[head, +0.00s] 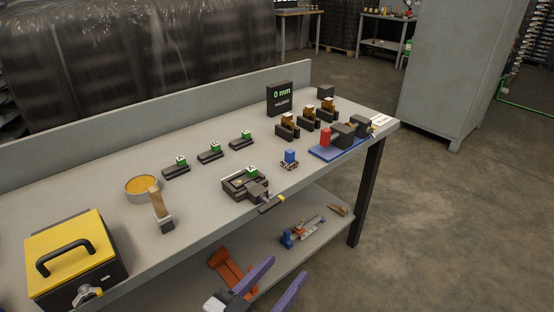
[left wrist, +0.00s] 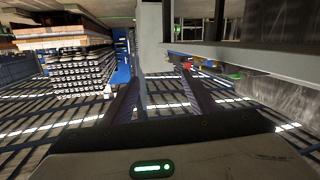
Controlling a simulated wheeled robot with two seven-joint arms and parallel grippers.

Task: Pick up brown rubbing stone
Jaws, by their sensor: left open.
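I cannot tell for certain which thing is the brown rubbing stone. A small brown block (head: 338,210) lies on the lower shelf, near its right end. A tan upright piece (head: 157,202) with a grey block at its foot stands on the bench top near the front edge. My left gripper (head: 286,267) has purple fingers spread apart and empty, low in front of the bench, apart from both. The fingers also show in the left wrist view (left wrist: 160,78), with nothing between them. My right gripper is not in view.
The bench top (head: 120,185) carries a yellow-lidded box (head: 70,255), a round tin (head: 142,188), a dark fixture (head: 245,184) at the front edge and a blue tray (head: 325,152). A bench leg (head: 367,190) stands right of the shelf. The floor to the right is clear.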

